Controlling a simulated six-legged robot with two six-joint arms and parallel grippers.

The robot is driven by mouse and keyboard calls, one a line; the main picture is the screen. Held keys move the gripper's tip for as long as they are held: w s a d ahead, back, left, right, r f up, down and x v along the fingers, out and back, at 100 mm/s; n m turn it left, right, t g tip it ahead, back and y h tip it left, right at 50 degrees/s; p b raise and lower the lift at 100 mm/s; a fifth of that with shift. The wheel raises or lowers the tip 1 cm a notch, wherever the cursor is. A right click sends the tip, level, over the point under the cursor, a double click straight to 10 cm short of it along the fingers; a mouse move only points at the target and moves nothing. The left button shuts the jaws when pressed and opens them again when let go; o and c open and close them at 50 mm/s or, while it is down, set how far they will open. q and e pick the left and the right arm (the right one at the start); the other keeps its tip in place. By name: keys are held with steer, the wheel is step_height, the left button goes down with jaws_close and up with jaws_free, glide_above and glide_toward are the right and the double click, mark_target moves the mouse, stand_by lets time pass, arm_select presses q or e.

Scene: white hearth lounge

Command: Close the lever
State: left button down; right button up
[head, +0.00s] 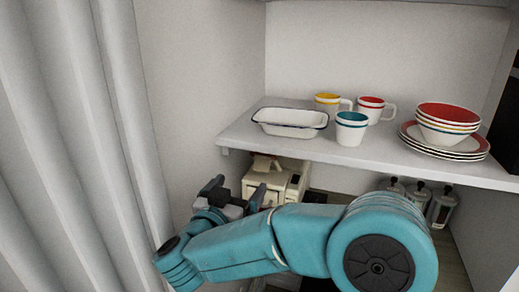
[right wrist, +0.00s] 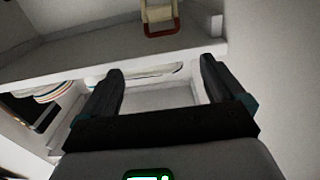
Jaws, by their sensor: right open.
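A cream machine (head: 268,181) stands under the white shelf in the head view, partly behind my right arm. A raised cream piece on its top (head: 264,162) may be the lever; I cannot tell for sure or judge its angle. My left gripper is not in view.
The white shelf (head: 230,133) overhangs the machine. It holds an enamel dish (head: 290,121), several mugs, bowls and plates (head: 445,148). Grey canisters (head: 441,207) stand below at right. A pale curtain (head: 75,140) hangs at left. A cream thing with a red-brown edge (right wrist: 160,17) shows in the wrist view.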

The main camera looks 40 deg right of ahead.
mark_target(261, 154)
steer(key=p+x, duration=0.3)
steer(key=x, duration=1.2)
steer(key=shift+w, duration=0.2)
steer(key=shift+d+r, duration=0.1)
steer(key=shift+r, duration=0.05)
steer(key=shift+w+d, duration=0.1)
steer(key=c, duration=1.3)
steer(key=shift+f+b, duration=0.45)
steer(key=shift+c, duration=0.2)
steer(key=a+f+t+h+b, duration=0.1)
steer(key=f+h+b, duration=0.1)
steer(key=b, duration=0.7)
steer(key=s+a+f+t+h+b, duration=0.1)
steer(key=f+h+b, duration=0.2)
steer(key=b, duration=0.6)
steer(key=a+f+t+h+b, duration=0.1)
steer(key=f+b, duration=0.3)
steer(key=b, duration=0.5)
steer(key=shift+s+a+f+t+h, duration=0.3)
steer(key=shift+t+h, duration=0.2)
steer(key=shift+h, duration=0.4)
steer(key=shift+f+b, duration=0.3)
steer(key=shift+b, duration=0.6)
